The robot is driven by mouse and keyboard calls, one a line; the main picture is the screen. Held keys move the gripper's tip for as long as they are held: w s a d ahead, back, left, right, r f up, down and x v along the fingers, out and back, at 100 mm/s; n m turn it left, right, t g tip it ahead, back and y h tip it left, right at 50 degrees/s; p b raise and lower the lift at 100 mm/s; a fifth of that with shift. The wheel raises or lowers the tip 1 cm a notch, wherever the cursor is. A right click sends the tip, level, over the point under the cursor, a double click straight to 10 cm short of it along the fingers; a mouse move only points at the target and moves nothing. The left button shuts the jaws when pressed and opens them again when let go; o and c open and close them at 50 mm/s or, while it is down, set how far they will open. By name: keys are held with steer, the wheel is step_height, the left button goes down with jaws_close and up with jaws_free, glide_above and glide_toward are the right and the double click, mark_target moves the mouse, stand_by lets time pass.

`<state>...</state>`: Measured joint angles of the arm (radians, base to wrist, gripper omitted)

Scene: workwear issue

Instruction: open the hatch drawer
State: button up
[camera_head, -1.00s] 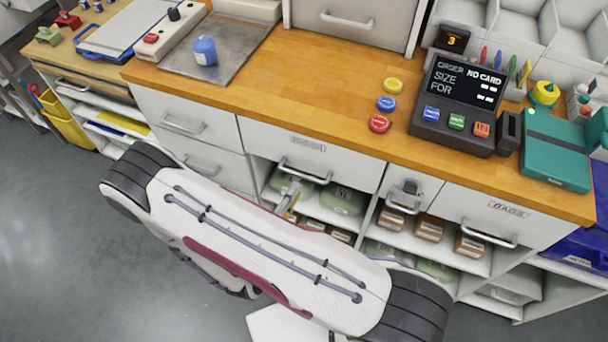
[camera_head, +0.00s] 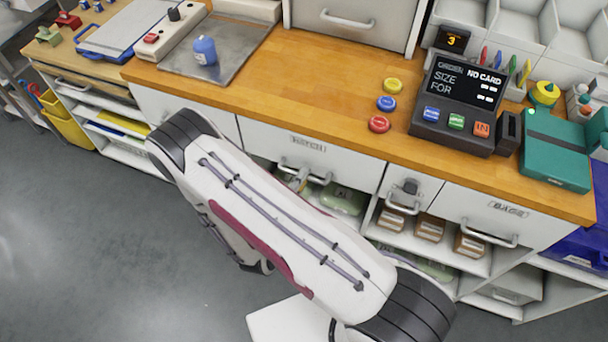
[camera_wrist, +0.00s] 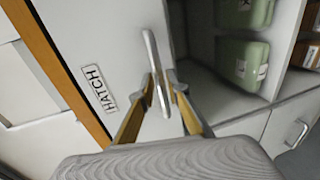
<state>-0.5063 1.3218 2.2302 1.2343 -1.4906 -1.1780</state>
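The hatch drawer (camera_head: 345,166) is a white front under the wooden counter, flush with the fronts beside it, and looks closed. Its label reads HATCH in the wrist view, where the drawer front (camera_wrist: 105,40) fills the upper left. Its metal bar handle (camera_wrist: 150,50) also shows in the head view (camera_head: 320,180). My gripper (camera_wrist: 161,82) is at the handle, with one finger on each side of the bar. The fingers look slightly apart, with a small gap beside the bar. In the head view my gripper (camera_head: 299,179) is small and partly hidden by my arm.
Below the drawer is an open shelf with green packs (camera_wrist: 242,62). To its right are a small locked-looking drawer (camera_head: 409,187) and a BAGS drawer (camera_head: 480,215). The counter (camera_head: 310,85) above holds coloured buttons and a card terminal (camera_head: 460,100). The floor at left is clear.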

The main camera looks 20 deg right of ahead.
steer(key=shift+w+d+f, duration=0.15)
steer(key=shift+w+d, duration=0.35)
jaws_close()
steer(key=shift+s+a, duration=0.1)
steer(key=f+v, duration=0.2)
steer(key=v, duration=1.1)
steer(key=s+f+v, duration=0.1)
steer(key=f+v, duration=0.2)
steer(key=v, duration=0.9)
steer(key=shift+s+a, duration=0.2)
steer(key=shift+a, duration=0.45)
steer(key=shift+f, duration=0.15)
